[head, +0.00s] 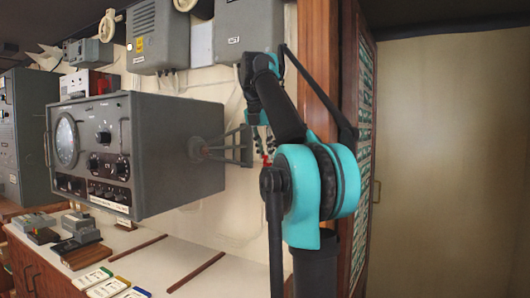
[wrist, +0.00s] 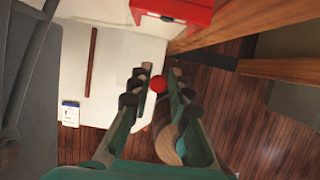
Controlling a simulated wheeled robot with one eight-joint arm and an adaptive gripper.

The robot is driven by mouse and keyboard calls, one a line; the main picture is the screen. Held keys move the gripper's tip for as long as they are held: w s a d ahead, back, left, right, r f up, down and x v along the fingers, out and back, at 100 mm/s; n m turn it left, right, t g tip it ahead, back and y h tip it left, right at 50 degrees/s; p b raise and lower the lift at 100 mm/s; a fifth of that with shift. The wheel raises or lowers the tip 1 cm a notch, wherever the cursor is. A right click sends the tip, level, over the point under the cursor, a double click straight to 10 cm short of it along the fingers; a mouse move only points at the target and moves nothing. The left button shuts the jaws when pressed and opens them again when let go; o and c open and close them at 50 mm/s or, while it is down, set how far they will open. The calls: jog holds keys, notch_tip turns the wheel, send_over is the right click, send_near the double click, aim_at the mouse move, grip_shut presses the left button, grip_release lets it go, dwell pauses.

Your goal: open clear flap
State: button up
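I cannot make out a clear flap in either view. In the wrist view, my gripper (wrist: 159,75) points away from the camera with its two teal-and-dark fingers apart. A small red ball-shaped thing (wrist: 158,85) shows in the gap between the fingers. I cannot tell whether they touch it or what it is fixed to. A red box (wrist: 180,10) is at the top edge, beyond the fingertips and partly cut off. In the head view, my arm hides most of my gripper, and a small red patch (head: 266,160) shows beside the arm near the wall.
A grey console (head: 165,150) on a wall bracket (head: 235,147) stands left of my arm. Below is a white counter (head: 225,275) with small cards. Grey boxes (head: 248,28) hang above. A wooden post (head: 318,60) is close behind my arm. The wrist view shows wooden floor (wrist: 255,130).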

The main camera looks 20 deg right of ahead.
jog(key=shift+o, duration=1.2)
jog(key=shift+w+d+f, duration=0.1)
jog(key=shift+w+d, duration=0.05)
jog(key=shift+o, duration=1)
jog(key=v, duration=0.7)
jog(key=shift+r, duration=0.3)
jog(key=shift+s, duration=0.2)
